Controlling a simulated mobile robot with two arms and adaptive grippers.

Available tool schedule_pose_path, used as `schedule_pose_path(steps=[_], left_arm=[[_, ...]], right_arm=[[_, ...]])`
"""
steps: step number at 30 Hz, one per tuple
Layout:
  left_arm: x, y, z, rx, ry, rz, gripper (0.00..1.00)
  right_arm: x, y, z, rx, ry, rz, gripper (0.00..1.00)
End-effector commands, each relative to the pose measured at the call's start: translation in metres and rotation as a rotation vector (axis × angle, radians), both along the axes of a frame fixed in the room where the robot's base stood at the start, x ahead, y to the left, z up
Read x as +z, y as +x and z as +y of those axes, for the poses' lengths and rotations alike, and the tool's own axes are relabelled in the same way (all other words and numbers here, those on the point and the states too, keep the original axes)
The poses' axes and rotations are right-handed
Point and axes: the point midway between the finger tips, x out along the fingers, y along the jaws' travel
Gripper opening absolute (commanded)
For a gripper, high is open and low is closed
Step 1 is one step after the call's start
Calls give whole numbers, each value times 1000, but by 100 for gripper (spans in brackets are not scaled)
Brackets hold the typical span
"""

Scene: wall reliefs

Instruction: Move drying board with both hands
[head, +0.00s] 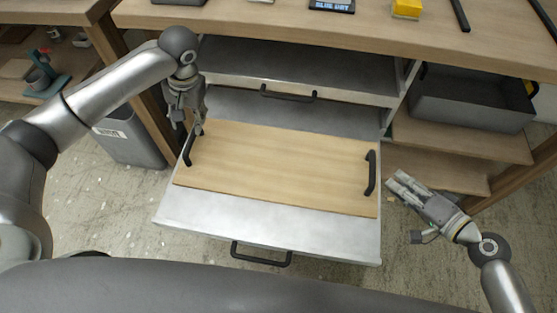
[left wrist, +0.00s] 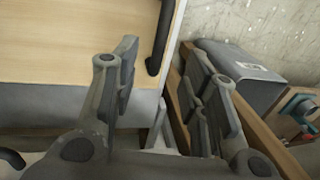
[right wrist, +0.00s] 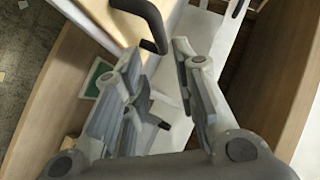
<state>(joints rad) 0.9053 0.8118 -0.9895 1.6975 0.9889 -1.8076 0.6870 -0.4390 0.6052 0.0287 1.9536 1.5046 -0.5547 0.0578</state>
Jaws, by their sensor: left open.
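The drying board (head: 275,165), a flat pale wooden panel, lies in a pulled-out grey drawer. It has a black left handle (head: 188,149) and a black right handle (head: 371,173). My left gripper (head: 191,124) is open just above the far end of the left handle. In the left wrist view that handle (left wrist: 161,42) appears ahead, between the fingers' directions, with the board (left wrist: 75,40) beside it. My right gripper (head: 396,182) is to the right of the right handle, apart from it. In the right wrist view its fingers are spread, with the handle (right wrist: 152,22) beyond the tips.
The drawer (head: 260,230) has bare metal in front of the board. A wooden worktop (head: 330,28) overhangs behind. A grey bin (head: 128,140) stands left, and a grey tray (head: 470,98) sits on the right shelf. Floor is open on both sides.

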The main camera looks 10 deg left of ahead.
Motion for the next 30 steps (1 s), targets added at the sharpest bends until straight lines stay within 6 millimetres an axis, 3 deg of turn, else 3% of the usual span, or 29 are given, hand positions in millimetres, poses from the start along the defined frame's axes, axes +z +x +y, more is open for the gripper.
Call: schedule_pose_path(steps=[18,30], left_arm=[[-92,0,19,2,1,3,41],[-101,0,21,0,1,1,41]], right_arm=[[-36,67,55,0,2,-1,26],[-40,74,60,1,1,0,26]])
